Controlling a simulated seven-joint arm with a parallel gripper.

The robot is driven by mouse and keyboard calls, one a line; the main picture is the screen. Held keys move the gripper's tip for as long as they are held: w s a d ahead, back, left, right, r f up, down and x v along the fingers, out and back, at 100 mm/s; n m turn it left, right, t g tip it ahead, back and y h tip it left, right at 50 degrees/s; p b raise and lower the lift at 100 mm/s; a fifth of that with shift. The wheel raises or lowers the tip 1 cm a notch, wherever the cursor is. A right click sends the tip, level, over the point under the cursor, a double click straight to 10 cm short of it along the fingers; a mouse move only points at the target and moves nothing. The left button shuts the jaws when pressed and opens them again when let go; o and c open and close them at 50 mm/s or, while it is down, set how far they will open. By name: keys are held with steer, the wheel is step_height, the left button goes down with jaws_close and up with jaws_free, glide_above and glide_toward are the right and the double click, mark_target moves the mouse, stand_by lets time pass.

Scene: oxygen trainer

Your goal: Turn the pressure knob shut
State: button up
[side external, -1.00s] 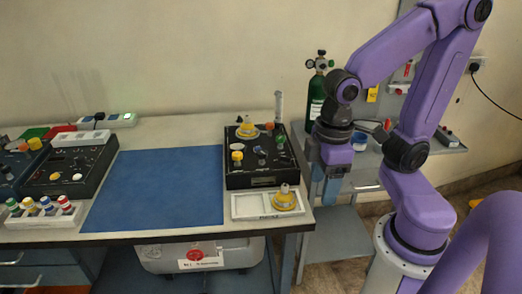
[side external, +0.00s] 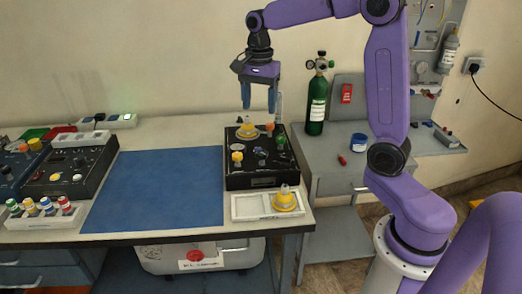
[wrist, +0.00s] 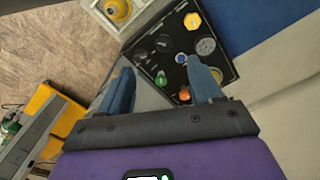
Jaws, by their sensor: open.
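The black trainer panel (side external: 235,180) stands at the right end of the table and carries several knobs and fittings. The wrist view shows a yellow knob (wrist: 192,21), a grey round one (wrist: 205,47), a black knob (wrist: 163,42), a green knob (wrist: 161,78) and an orange one (wrist: 184,94). Labels are too small to read, so I cannot tell which is the pressure knob. My gripper (side external: 259,108) is open and empty above the back of the panel, pointing down. In the wrist view its blue fingers (wrist: 160,75) hide part of the panel.
A white tray (side external: 247,214) with a yellow fitting (side external: 285,200) sits in front of the panel. A green cylinder (side external: 316,103) stands behind it at right. The blue mat (side external: 155,188) left of the panel is clear.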

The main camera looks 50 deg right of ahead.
mark_target(261, 153)
steer(key=f, duration=0.5)
steer(key=w+d+f+m, duration=0.1)
steer(key=f, duration=0.5)
steer(key=d+f+m, duration=0.1)
steer(key=f, duration=0.5)
steer(key=shift+w+d, duration=0.15)
steer(key=c, duration=1.1)
